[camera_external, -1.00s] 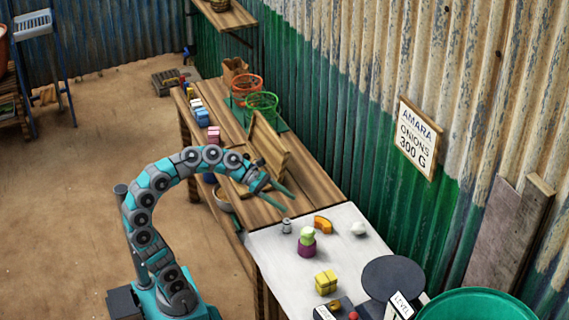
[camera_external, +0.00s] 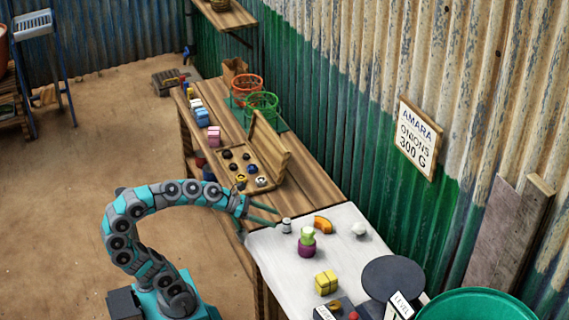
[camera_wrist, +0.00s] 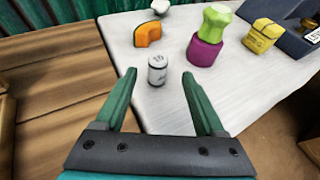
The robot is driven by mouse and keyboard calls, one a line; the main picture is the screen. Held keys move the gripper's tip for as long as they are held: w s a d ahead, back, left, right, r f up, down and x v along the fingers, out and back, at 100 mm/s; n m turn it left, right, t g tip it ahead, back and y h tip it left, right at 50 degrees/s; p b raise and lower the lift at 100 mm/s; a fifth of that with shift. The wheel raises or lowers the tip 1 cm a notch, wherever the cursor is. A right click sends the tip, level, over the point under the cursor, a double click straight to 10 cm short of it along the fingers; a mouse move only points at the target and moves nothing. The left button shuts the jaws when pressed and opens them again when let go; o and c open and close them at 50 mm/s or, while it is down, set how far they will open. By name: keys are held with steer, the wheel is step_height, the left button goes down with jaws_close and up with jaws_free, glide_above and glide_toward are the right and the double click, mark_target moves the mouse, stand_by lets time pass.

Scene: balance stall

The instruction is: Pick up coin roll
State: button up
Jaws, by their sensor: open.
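The coin roll looks to be the small grey-white cylinder (camera_wrist: 157,70) standing upright near the corner of the white tabletop (camera_wrist: 265,75), with dark marks on its side. It also shows in the external view (camera_external: 286,225). My gripper (camera_wrist: 158,78) is open, its two green fingers on either side of the cylinder in the wrist view.
Beyond the cylinder are an orange piece (camera_wrist: 148,35), a white lump (camera_external: 358,229), a green piece on a purple one (camera_wrist: 204,53) and a yellow block (camera_wrist: 263,36). A wooden table (camera_external: 315,185) with an open box adjoins at the left.

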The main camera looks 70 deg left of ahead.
mark_target(287, 223)
steer(key=shift+a+f+b+x, duration=0.1)
steer(key=shift+b+x, duration=0.35)
steer(key=shift+x, duration=1.3)
steer(key=shift+a+f+b+x, duration=0.1)
steer(key=shift+b+x, duration=0.35)
steer(key=shift+x, duration=1.25)
jaws_close()
